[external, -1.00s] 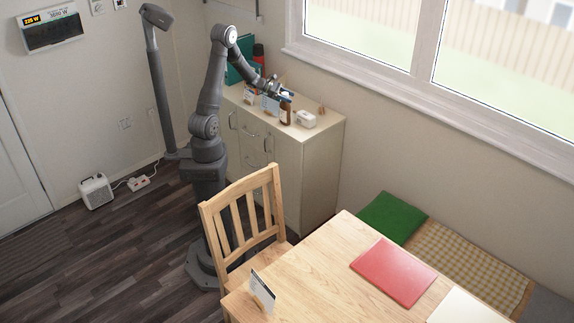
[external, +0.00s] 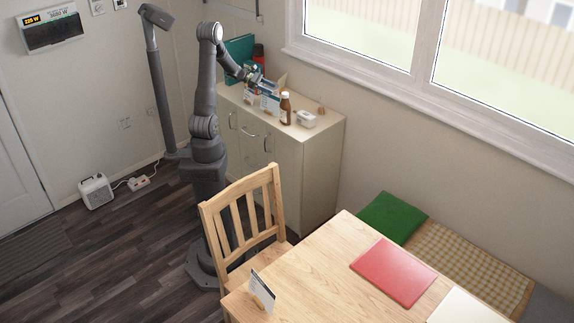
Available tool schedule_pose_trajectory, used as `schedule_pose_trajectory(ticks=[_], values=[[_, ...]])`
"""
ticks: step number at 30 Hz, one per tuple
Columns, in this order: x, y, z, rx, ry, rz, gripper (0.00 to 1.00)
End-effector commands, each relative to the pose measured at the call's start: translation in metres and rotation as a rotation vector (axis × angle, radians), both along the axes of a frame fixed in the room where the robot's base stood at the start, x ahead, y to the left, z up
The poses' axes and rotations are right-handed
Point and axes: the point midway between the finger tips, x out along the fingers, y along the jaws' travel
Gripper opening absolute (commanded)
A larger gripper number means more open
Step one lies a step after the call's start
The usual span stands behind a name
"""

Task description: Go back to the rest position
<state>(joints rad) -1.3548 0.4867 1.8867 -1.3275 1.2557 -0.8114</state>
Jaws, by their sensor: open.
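My gripper (external: 259,79) is over the back left part of the cabinet top, near a blue and white box (external: 270,100). It is small in this view; it is open, and I see nothing held in it. A brown bottle with a white cap (external: 285,110) stands upright on the cabinet, to the right of my gripper and apart from it.
The beige cabinet (external: 316,160) also bears a small white container (external: 306,119), a teal folder (external: 238,52) and a dark bottle with a red part (external: 258,53). A wooden chair (external: 243,215) and a table (external: 330,250) stand in front.

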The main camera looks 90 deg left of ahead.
Motion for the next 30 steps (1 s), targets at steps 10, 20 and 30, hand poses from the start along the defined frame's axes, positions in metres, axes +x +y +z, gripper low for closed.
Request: schedule_pose_trajectory(ticks=[10,20,30], values=[[-0.006,0.001,0.003,-0.001,0.000,-0.001,0.58],[0.009,-0.002,-0.004,-0.002,0.000,-0.003,0.58],[0.064,-0.012,-0.027,-0.003,0.000,-0.004,0.58]])
